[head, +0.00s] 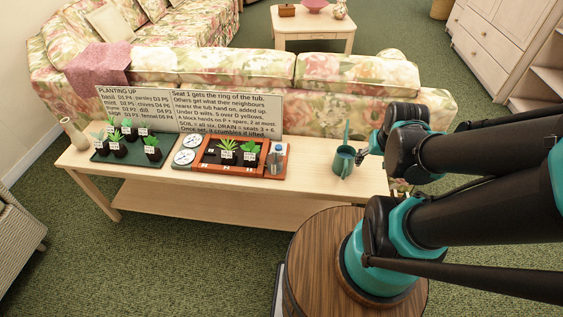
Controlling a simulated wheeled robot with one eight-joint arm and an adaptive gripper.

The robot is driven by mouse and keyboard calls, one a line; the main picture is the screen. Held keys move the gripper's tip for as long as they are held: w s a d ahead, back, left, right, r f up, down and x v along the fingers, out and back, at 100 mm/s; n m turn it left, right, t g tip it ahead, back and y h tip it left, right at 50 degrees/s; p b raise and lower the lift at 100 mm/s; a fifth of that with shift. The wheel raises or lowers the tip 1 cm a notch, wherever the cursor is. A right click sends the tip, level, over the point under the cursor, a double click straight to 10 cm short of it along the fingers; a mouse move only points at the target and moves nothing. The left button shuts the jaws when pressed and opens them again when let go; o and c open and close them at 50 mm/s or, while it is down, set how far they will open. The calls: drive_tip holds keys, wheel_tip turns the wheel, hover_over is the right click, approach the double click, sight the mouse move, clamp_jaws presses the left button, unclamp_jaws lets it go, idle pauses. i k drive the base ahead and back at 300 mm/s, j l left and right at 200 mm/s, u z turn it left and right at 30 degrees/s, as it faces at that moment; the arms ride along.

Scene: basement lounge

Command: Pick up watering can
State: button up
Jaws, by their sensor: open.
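The teal watering can (343,162) stands upright near the right end of the long pale wooden table (310,180). A thin teal part rises above its rim, and a loop shows low on its front. My gripper (364,154) is just to the right of the can, at about the height of its rim, with its small fingertips toward it. It is open and holds nothing that I can see. I cannot tell whether a fingertip touches the can. My arm comes in from the right and hides the table's right end.
A red-brown planting tray (205,168) with potted plants and a grey item lies left of the can. A dark green tray (105,158) holds more labelled pots. A text board (228,110) stands behind, before a floral sofa (215,66). A vase (74,134) stands far left.

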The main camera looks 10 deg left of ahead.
sight(342, 164)
drive_tip(key=j+z, duration=0.15)
drive_tip(key=z, duration=0.2)
drive_tip(key=j+z, duration=0.2)
drive_tip(key=z, duration=0.2)
drive_tip(key=j+z, duration=0.15)
drive_tip(key=z, duration=0.2)
drive_tip(key=k+j+z, duration=0.15)
drive_tip(key=j, duration=0.35)
drive_tip(key=k+j+z, duration=0.2)
drive_tip(key=j, duration=0.25)
drive_tip(key=k+j+z, duration=0.15)
drive_tip(key=k+j, duration=0.25)
drive_tip(key=k+j+z, duration=0.2)
drive_tip(key=j, duration=0.25)
drive_tip(key=k+j, duration=0.5)
